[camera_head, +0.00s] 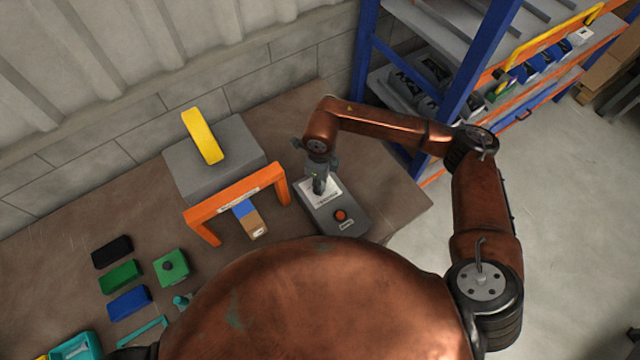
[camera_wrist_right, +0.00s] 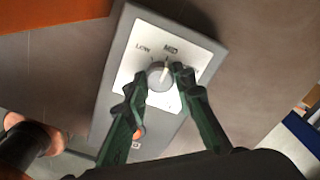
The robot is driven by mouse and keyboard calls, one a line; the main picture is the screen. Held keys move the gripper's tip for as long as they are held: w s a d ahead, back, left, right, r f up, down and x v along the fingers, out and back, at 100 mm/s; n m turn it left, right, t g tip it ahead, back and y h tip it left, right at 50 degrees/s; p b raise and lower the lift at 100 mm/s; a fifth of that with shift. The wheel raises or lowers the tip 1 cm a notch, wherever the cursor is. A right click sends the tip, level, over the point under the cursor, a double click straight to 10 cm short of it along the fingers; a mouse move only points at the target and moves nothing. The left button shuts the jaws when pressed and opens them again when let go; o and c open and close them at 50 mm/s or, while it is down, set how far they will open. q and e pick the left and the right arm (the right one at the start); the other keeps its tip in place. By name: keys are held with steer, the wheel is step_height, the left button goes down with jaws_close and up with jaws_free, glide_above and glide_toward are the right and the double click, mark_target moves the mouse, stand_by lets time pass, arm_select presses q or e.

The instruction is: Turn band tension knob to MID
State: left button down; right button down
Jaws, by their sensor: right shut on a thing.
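The grey control box (camera_head: 352,228) lies on the bench with a white dial plate (camera_head: 331,188) at its far end. In the right wrist view the round knob (camera_wrist_right: 159,77) sits on the white plate (camera_wrist_right: 133,62) below the printed words LOW and MID. A third word at the right is mostly hidden by a finger. The knob's pale pointer mark points up, roughly toward MID. My right gripper (camera_wrist_right: 160,78) is shut on the knob, one finger on each side; it also shows over the box in the head view (camera_head: 319,186). My left gripper is not in view.
A red button (camera_head: 341,215) is on the box's near end. Left of the box stands an orange frame (camera_head: 236,198) beside a grey block (camera_head: 214,160) with a yellow bar (camera_head: 203,136). Small coloured trays (camera_head: 128,302) lie farther left. A blue-and-orange shelf (camera_head: 465,90) stands right.

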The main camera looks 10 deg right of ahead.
stand_by(0.5)
steer(key=c, duration=1.6)
jaws_free()
steer(key=shift+r, duration=0.1)
step_height(320, 180, up, 12)
steer(key=shift+f, duration=0.1)
